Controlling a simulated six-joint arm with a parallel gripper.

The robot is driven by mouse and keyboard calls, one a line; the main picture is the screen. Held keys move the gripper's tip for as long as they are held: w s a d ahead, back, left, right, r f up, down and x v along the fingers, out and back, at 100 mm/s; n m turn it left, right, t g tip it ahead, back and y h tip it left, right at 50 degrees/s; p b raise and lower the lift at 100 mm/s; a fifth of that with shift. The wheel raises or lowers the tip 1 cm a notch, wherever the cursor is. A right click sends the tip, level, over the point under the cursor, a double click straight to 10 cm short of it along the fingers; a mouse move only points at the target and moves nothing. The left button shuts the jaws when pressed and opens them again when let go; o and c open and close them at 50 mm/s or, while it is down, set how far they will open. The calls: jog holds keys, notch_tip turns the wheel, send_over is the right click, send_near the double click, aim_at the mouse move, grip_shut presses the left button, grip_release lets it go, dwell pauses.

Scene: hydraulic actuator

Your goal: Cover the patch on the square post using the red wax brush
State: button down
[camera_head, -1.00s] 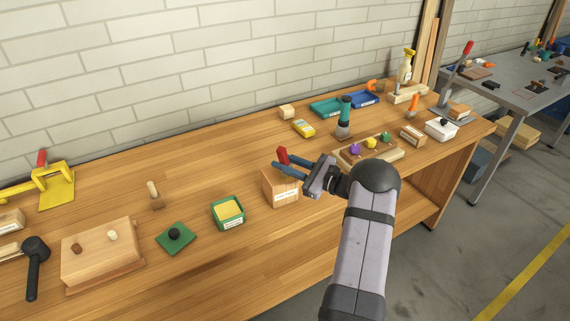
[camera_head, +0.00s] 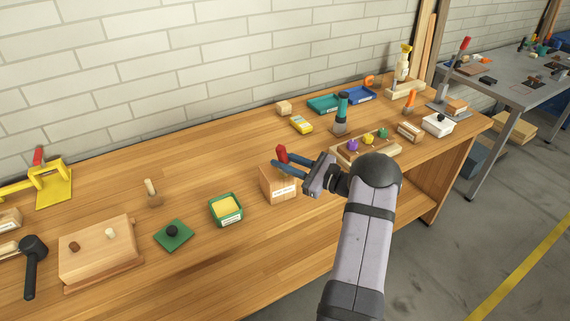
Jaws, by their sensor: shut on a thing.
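My gripper (camera_head: 281,158) has blue fingers and is shut on the red wax brush (camera_head: 281,152). The brush's red part stands up between the fingertips, and its lower end is hidden by them. Brush and gripper are directly above a square, light-wood block with a white label on its front (camera_head: 280,187), probably the square post. The fingers cover part of the block's top. I cannot tell whether the brush touches the block, and I cannot make out the patch.
A green tray with yellow contents (camera_head: 226,223) stands left of the block. A rack with coloured knobs (camera_head: 393,157) and a teal-handled tool (camera_head: 342,112) stand to the right and behind.

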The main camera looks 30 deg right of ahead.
jog(key=shift+w+b, duration=0.3)
jog(key=shift+w, duration=0.35)
jog(key=shift+s, duration=0.2)
jog(key=shift+s, duration=1.05)
jog(key=shift+w, duration=0.1)
jog(key=shift+w+f+b, duration=0.15)
jog(key=shift+w+b, duration=0.3)
jog(key=shift+w, duration=0.65)
jog(key=shift+s, duration=0.2)
jog(key=shift+s, duration=0.4)
